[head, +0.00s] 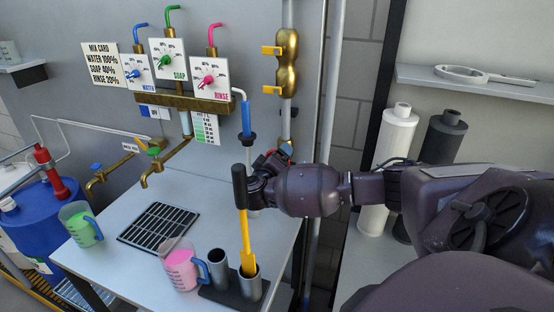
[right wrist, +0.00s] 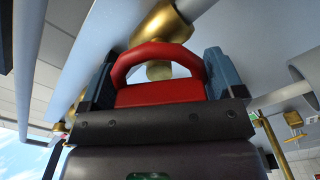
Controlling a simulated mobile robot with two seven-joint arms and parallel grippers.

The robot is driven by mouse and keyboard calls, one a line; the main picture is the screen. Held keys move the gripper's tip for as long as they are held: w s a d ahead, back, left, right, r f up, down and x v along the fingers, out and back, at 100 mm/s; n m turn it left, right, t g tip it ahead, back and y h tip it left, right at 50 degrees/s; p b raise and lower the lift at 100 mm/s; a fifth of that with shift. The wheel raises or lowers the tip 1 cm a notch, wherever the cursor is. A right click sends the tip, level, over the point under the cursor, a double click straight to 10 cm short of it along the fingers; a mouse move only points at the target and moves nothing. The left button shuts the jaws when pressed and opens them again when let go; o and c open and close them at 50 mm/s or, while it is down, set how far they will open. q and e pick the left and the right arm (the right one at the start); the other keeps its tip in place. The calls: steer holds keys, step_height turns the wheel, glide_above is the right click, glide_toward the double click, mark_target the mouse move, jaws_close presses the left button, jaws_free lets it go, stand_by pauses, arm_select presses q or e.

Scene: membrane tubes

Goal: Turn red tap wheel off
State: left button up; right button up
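The red tap wheel (right wrist: 160,62) is a red loop in front of a brass fitting (right wrist: 165,25) on a pale pipe in the right wrist view. My right gripper (right wrist: 160,82) has one blue-grey finger on each side of the wheel, so the wheel lies between them. I cannot tell whether the fingers press on it. In the head view my right gripper (head: 268,168) is at the pipe's lower brass fitting (head: 286,147), and hides nearly all of the wheel. My left gripper is not in view.
A black-handled yellow tool (head: 245,232) stands in a metal cup just below my right gripper. A jug of pink liquid (head: 182,267) and a jug of green liquid (head: 80,225) stand further left. Water, soap and rinse dials (head: 209,78) are on the wall.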

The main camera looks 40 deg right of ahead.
steer(key=c, duration=0.5)
steer(key=shift+o, duration=0.2)
steer(key=shift+m, duration=0.3)
steer(key=m, duration=0.5)
steer(key=shift+s+m, duration=0.1)
steer(key=shift+m, duration=0.2)
steer(key=m, duration=0.4)
steer(key=shift+m, duration=0.3)
steer(key=o, duration=0.7)
steer(key=shift+r, duration=0.1)
steer(key=shift+o, duration=0.2)
